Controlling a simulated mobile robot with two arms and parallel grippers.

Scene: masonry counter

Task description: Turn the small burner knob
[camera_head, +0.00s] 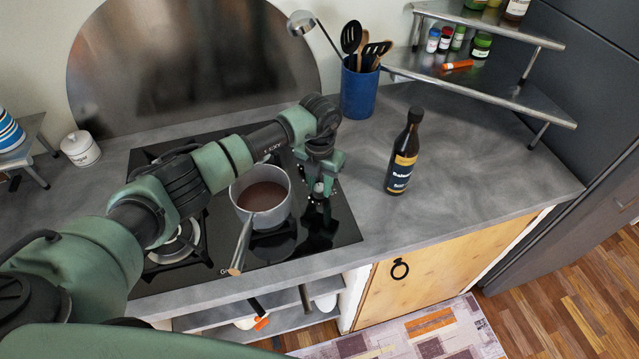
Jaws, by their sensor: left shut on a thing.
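My left gripper (319,192) points down over the right side of the black cooktop (337,228). It is shut on a small burner knob (318,187), which is mostly hidden by the fingers. A saucepan (262,222) with brown contents stands on a burner just left of the gripper, its handle pointing toward the front edge. My left arm crosses over the left part of the cooktop and hides some of it. My right gripper is not in view.
A dark bottle (402,155) stands on the counter right of the cooktop. A blue utensil holder (359,90) stands behind the gripper. A metal corner shelf (500,88) with jars is at the back right. The counter right of the bottle is clear.

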